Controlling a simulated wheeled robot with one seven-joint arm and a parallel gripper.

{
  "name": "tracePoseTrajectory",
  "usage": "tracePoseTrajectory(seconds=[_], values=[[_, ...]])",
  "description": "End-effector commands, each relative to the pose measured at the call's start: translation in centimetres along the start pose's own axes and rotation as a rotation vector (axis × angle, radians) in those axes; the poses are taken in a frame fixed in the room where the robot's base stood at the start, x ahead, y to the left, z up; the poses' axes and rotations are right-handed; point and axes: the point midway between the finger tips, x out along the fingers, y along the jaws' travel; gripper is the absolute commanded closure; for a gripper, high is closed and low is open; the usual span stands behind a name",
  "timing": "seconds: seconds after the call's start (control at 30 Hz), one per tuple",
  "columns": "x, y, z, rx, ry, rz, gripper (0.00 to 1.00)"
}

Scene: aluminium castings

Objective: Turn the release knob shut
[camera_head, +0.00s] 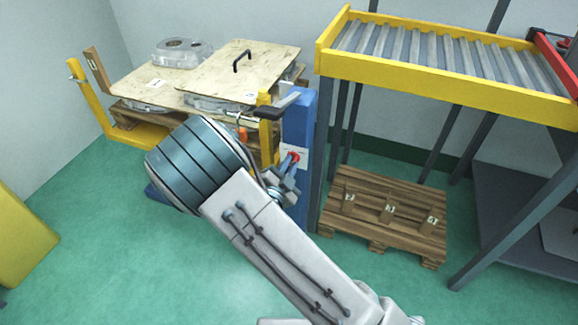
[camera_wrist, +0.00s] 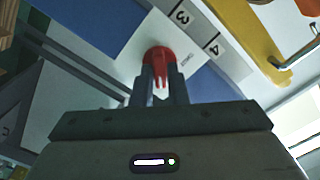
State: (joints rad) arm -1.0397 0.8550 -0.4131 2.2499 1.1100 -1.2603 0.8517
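The red release knob (camera_head: 294,157) sits on a white plate on the blue post (camera_head: 299,120). In the wrist view the knob (camera_wrist: 158,54) has a round head and a narrow grip bar pointing toward my gripper. My gripper (camera_wrist: 160,82) has a finger on each side of this bar, with hardly any gap, and looks shut on it. In the head view my gripper (camera_head: 287,172) reaches the knob from below, partly hidden by my arm. The wrist view shows a label plate (camera_wrist: 195,40) with the figures 3 and 4 beside the knob.
A yellow frame (camera_head: 75,90) holding a pallet, boards (camera_head: 215,68) and clear-wrapped castings stands left of the post. A yellow roller conveyor (camera_head: 440,85) stands on the right, with a wooden pallet (camera_head: 385,240) beneath. A black lever (camera_head: 275,108) juts out near the post top. Green floor lies open in front.

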Motion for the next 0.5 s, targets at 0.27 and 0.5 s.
tracePoseTrajectory(seconds=[0.27, 0.5], values=[[-0.03, 0.00, 0.00, -0.003, 0.000, 0.000, 1.00], [-0.03, -0.06, -0.04, -0.063, 0.000, 0.000, 1.00]])
